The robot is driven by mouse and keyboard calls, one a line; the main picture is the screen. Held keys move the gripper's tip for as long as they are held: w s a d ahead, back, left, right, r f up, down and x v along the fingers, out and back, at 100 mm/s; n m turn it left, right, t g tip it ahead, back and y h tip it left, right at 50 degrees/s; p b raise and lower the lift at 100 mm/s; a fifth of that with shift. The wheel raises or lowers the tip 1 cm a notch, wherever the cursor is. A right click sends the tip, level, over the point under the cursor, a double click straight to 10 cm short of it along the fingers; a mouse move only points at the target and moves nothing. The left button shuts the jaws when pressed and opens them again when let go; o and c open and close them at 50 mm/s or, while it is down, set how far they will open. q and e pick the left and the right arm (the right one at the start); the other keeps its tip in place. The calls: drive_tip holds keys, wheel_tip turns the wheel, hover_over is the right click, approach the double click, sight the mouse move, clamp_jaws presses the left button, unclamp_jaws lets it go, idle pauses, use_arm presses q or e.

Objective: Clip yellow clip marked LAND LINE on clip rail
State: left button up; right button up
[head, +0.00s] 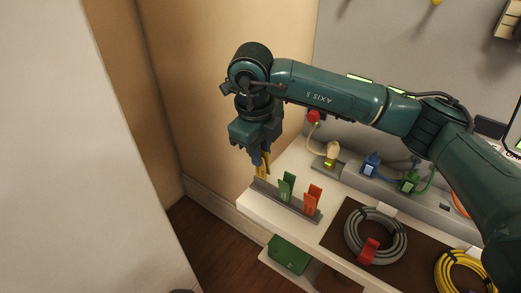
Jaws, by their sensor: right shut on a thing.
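The grey clip rail (309,213) runs along the left part of the white bench. A green clip (287,187) and an orange clip (312,199) stand upright on it. My right gripper (262,158) points down over the rail's far left end, shut on a yellow clip (262,169). The yellow clip is upright, in line with the other clips; its lower end is at the rail, but I cannot tell whether it is seated. Its marking is too small to read. My left gripper is not in view.
A coiled grey cable (350,239) with a red tie and a yellow cable coil (452,284) lie on a brown mat. Blue (370,165) and green (410,181) plugs stand behind. A green box (289,255) sits on a lower shelf. A wall is close left of the gripper.

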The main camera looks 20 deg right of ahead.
drive_tip(key=shift+f, duration=0.25)
drive_tip(key=shift+f+b, duration=1)
drive_tip(key=shift+b, duration=0.15)
drive_tip(key=shift+f+b, duration=0.7)
drive_tip(key=shift+f, duration=0.05)
drive_tip(key=o, duration=0.7)
drive_tip(key=shift+r, duration=0.1)
drive_tip(key=o, duration=0.4)
drive_tip(key=shift+d, duration=0.1)
drive_tip(key=shift+w+r, duration=0.1)
